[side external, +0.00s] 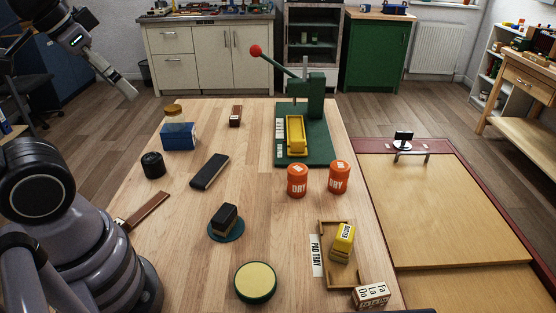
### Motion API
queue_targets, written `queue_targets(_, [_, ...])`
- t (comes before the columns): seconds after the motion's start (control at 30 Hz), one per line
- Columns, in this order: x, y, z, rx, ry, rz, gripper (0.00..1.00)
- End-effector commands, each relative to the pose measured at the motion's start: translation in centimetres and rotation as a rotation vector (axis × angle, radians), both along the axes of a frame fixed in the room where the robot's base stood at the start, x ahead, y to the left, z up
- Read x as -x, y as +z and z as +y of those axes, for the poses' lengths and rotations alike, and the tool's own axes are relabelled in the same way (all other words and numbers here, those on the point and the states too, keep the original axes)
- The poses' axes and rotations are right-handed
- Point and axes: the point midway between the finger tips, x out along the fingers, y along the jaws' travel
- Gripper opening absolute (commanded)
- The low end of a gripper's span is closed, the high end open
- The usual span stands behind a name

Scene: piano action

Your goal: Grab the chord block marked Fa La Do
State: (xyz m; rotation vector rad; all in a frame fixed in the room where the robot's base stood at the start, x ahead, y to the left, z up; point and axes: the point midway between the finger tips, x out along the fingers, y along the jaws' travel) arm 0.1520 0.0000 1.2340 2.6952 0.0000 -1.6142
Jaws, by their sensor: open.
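The chord block marked Fa La Do (371,296) is a pale block with dark lettering. It lies at the near right edge of the wooden table, beside the front corner of the pad tray (324,228). I cannot tell whether it touches the tray. My gripper (130,94) is at the upper left, raised and pointing down to the right, far from the block. It is open, with nothing seen in it.
A yellow block (342,238) is in the pad tray. Two orange DRY canisters (297,180) stand behind it. A green press (318,100) with a red-knobbed lever is at the back. A round green-rimmed pad (255,283) lies left of the tray.

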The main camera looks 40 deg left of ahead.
Motion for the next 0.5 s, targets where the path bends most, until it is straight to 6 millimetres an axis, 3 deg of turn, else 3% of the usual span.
queue_targets(0.27, [-0.9, -0.1, -0.2, -0.002, -0.012, -0.004, 0.71])
queue_targets(0.37, [-3.6, -0.7, -0.8, -0.005, -0.05, -0.023, 0.71])
queue_targets(0.5, [-10.0, -2.9, -3.1, -0.011, -0.144, -0.081, 0.71])
